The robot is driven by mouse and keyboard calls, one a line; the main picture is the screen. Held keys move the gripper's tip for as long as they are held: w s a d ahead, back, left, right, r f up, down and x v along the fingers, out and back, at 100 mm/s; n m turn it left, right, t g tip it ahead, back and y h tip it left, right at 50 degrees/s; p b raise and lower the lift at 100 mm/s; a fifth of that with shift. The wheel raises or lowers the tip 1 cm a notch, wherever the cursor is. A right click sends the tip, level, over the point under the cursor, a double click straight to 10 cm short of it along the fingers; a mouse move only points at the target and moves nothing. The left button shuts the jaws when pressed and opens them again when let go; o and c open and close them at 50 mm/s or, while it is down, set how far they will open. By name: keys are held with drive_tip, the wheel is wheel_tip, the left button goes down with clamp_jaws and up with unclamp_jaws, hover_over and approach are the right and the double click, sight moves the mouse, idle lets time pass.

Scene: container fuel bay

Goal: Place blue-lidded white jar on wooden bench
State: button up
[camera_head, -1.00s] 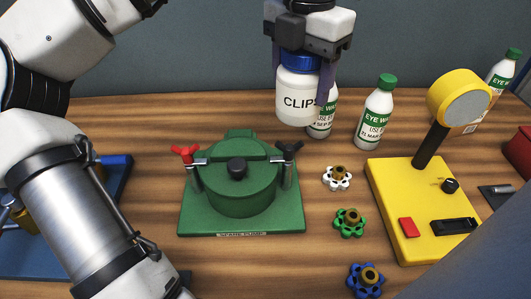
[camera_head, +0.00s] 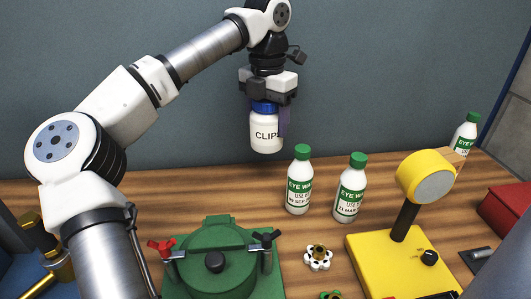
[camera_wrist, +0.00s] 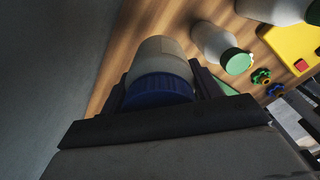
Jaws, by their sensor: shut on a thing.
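The white jar (camera_head: 266,134) with a blue lid (camera_head: 264,107) and a label reading "CLIP…" hangs upright from my gripper (camera_head: 267,114). My gripper is shut on it near the lid; a finger shows at its right side. In the head view the jar is against the grey wall, above the back edge of the wooden bench (camera_head: 120,190), with its base clear of the wood. In the wrist view the jar (camera_wrist: 162,60) and its blue lid (camera_wrist: 158,91) sit between both fingers, with the bench behind.
Two green-capped eye wash bottles (camera_head: 299,182) (camera_head: 349,190) stand right of the jar; another (camera_head: 464,138) is farther right. A yellow device (camera_head: 380,262) and a red box (camera_head: 507,212) are at right. Bare wood shows behind the pump.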

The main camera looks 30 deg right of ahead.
sight(266, 139)
drive_tip(key=shift+w+d+f, duration=0.25)
drive_tip(key=shift+w, duration=0.3)
drive_tip(key=shift+w+d+f, duration=0.2)
drive_tip(key=shift+w+d, duration=0.05)
drive_tip(key=shift+w, duration=0.3)
wheel_tip(266, 139, down, 6)
drive_tip(key=shift+s+r+p, duration=0.1)
drive_tip(key=shift+r+p, duration=0.05)
drive_tip(key=shift+p, duration=0.25)
drive_tip(key=shift+f+p, duration=0.3)
drive_tip(key=shift+f, duration=2.4)
drive_tip(key=shift+f, duration=0.15)
drive_tip(key=o, duration=1.1)
drive_tip(key=shift+o, duration=0.2)
wheel_tip(266, 139, up, 12)
drive_tip(key=shift+r+b, duration=0.15)
drive_tip(key=shift+b, duration=0.45)
